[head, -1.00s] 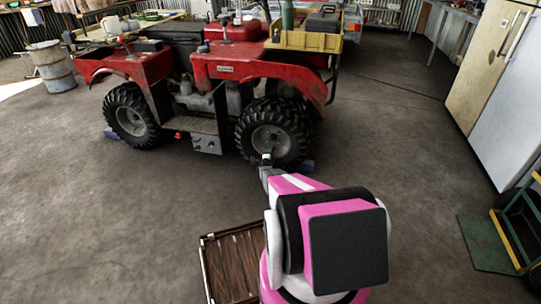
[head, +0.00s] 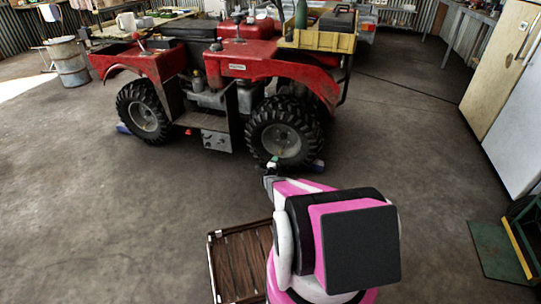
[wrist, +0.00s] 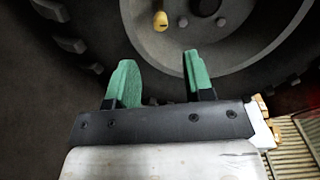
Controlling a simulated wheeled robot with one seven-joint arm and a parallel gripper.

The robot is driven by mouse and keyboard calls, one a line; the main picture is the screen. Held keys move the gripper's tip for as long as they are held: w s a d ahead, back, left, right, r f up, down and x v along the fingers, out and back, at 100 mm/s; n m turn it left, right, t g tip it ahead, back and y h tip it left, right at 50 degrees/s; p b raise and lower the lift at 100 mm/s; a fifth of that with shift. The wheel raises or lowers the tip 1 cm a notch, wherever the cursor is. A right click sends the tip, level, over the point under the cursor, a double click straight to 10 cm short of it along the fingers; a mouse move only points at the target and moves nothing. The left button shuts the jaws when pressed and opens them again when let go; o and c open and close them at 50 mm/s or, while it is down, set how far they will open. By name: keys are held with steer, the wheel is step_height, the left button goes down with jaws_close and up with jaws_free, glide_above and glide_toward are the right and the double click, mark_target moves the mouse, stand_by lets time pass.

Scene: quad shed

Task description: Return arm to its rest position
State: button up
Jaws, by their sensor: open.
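My arm, pink and white, reaches forward from the bottom right of the head view toward the red quad (head: 240,58). My gripper (head: 272,163) is small there, in front of the quad's nearer right-hand wheel (head: 284,140). In the wrist view my gripper (wrist: 158,62) shows two green fingers, spread apart with nothing between them. Beyond them are the dark tyre (wrist: 85,30) and the grey wheel rim (wrist: 225,50). A small yellow piece (wrist: 160,20) shows on the wheel, past the fingertips. I cannot tell the exact gap between fingers and wheel.
A brown slatted wooden tray (head: 212,268) is beside my arm, low in the head view. A metal drum (head: 68,62) stands far left. The concrete floor left of the tray is clear.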

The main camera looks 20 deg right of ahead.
steer(key=s+a+r+n+g+y, duration=0.2)
steer(key=s+a+r+n+y, duration=0.35)
steer(key=a+r+n, duration=0.35)
steer(key=s+a+r+n+g+y, duration=0.35)
steer(key=s+a+r, duration=0.35)
steer(key=r, duration=0.4)
steer(key=s+a+r+n+g, duration=0.2)
steer(key=s+r, duration=0.4)
steer(key=s, duration=0.4)
steer(key=s+a+r+n+g, duration=0.2)
steer(key=s+r+n+g, duration=0.2)
steer(key=s, duration=0.6)
steer(key=s+a+r+n+g+y, duration=0.1)
steer(key=s+a+r+n+g, duration=0.1)
steer(key=s+r, duration=0.6)
steer(key=s+n+g, duration=0.1)
steer(key=s+n, duration=0.1)
steer(key=s, duration=0.1)
steer(key=shift+a+n, duration=0.25)
steer(key=shift+n, duration=0.1)
steer(key=shift+g, duration=0.25)
